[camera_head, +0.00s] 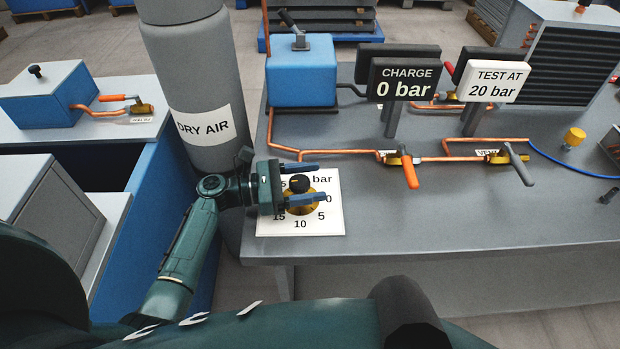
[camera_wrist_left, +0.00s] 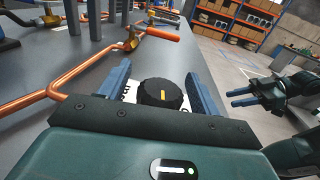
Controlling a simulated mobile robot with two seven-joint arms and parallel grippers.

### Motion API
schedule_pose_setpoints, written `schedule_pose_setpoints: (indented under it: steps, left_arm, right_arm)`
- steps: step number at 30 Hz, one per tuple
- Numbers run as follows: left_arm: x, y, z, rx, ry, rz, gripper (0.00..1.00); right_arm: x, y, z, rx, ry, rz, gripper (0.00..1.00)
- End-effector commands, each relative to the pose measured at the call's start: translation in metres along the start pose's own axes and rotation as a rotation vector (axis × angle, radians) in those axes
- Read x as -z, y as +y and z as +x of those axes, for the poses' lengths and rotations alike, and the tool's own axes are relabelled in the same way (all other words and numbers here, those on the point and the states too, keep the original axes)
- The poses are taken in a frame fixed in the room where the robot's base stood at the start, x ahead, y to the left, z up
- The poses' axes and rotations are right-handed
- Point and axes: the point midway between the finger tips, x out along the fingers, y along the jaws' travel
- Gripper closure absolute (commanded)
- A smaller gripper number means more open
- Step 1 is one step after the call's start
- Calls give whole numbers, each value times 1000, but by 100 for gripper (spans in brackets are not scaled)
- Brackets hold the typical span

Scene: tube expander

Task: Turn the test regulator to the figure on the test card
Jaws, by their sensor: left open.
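The test regulator is a black knob (camera_head: 299,184) with a yellow mark, on a brass body over a white dial plate (camera_head: 330,227). The plate shows 0, 5, 10 and 15; its left figures are partly hidden by my gripper. The test card (camera_head: 493,84) reads "TEST AT 20 bar". My left gripper (camera_head: 322,182) is open, its blue fingers on either side of the knob. In the left wrist view the knob (camera_wrist_left: 160,94) stands between the fingers, a gap visible at each side. My right gripper (camera_wrist_left: 244,97) shows there at the right, its fingers apart and empty.
A black card (camera_head: 405,85) reads "CHARGE 0 bar". An orange-handled valve (camera_head: 409,174) and a grey-handled valve (camera_head: 517,164) sit on copper pipe behind the plate. A grey "DRY AIR" cylinder (camera_head: 196,75) stands left of the bench. The bench front right (camera_head: 450,215) is clear.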

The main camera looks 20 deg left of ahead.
Motion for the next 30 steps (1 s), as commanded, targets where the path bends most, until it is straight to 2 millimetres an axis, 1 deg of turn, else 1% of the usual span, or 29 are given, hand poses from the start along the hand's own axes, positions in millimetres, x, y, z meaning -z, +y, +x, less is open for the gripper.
schedule_pose_setpoints:
  steps: [3,10,26,30]
  left_arm:
    - [0,0,4,0,0,0,37]
    - [0,0,4,0,0,0,38]
    - [0,0,3,0,0,0,81]
    - [2,0,3,41,2,2,81]
  right_arm:
    - [0,0,0,-1,-1,0,64]
    - [-2,1,0,-2,-4,0,64]
    - [-2,0,1,-2,-5,3,64]
    - [-5,0,3,-1,-4,4,64]
